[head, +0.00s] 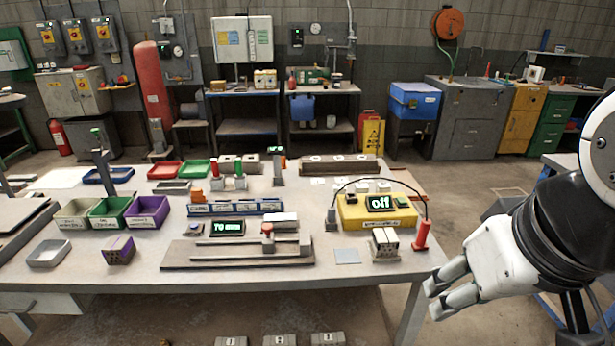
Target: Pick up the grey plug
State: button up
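The grey plug (331,219) stands at the left side of a yellow box (375,211) on the table. A black cable arches from it over the box to a red plug (422,236) at the table's right edge. The box has a dark display reading "off". My gripper (434,298) is beyond the table's front right corner, to the right of and nearer than the grey plug. Its two white fingers point left with a gap between them, and nothing shows in the gap.
Grey hollow blocks (384,244) sit in front of the yellow box, near a flat light square (347,257). A grey stepped fixture (240,252) and a blue rack (235,208) lie to the left. The work table (150,262) has bare patches between things.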

aim_at(332, 211)
jog(key=i+l+u, duration=0.3)
jog(key=i+l, duration=0.15)
jog(key=i+l+u, duration=0.3)
jog(key=l, duration=0.3)
jog(key=i, duration=0.1)
